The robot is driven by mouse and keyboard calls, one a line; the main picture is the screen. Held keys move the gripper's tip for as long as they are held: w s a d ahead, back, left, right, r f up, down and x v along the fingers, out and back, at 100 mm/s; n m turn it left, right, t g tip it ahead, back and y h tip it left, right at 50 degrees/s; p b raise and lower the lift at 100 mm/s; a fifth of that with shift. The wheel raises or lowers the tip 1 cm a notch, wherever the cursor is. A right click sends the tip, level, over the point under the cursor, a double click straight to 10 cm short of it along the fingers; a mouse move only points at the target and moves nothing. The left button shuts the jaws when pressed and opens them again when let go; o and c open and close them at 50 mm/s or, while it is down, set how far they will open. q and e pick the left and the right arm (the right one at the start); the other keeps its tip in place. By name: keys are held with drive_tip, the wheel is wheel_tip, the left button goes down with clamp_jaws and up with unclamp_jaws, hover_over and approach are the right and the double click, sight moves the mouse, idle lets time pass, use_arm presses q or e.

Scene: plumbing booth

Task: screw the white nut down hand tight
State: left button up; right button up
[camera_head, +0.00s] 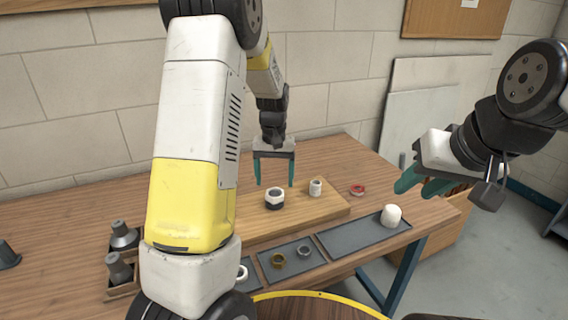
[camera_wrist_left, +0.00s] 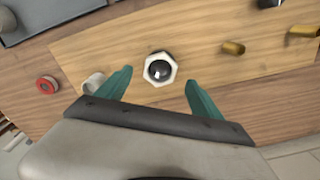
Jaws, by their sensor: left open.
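The white nut (camera_head: 275,199) is a hex ring around a dark fitting on the light wooden board (camera_head: 325,205). In the left wrist view the white nut (camera_wrist_left: 150,70) circles a black, shiny round centre. My left gripper (camera_head: 274,183) is open and points down, just above and behind the nut in the head view. In the left wrist view the nut lies between and slightly beyond the fingertips of my left gripper (camera_wrist_left: 159,76), with no contact visible. My right gripper (camera_head: 422,185) is at the right, away from the nut; its finger gap is unclear.
A white cylindrical fitting (camera_head: 315,188) stands beside the nut, with a red ring (camera_head: 357,189) further right. Grey trays (camera_head: 350,240) in front hold rings and a white rounded piece (camera_head: 391,215). Brass fittings (camera_wrist_left: 233,47) show in the wrist view. Dark-topped bottles (camera_head: 122,237) stand at left.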

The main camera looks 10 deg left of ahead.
sight(275, 193)
use_arm(q)
drive_tip(key=shift+f, duration=2.2)
drive_tip(key=shift+c, duration=0.3)
drive_tip(key=c, duration=1.4)
drive_tip(key=m, duration=0.4)
drive_tip(key=shift+m, duration=0.3)
drive_tip(key=m, duration=0.3)
drive_tip(key=shift+f+m, duration=0.15)
drive_tip(key=shift+m, duration=0.15)
drive_tip(key=m, duration=0.5)
drive_tip(key=shift+f, duration=0.1)
drive_tip(key=m, duration=0.4)
drive_tip(key=shift+m, duration=0.4)
drive_tip(key=o, duration=2)
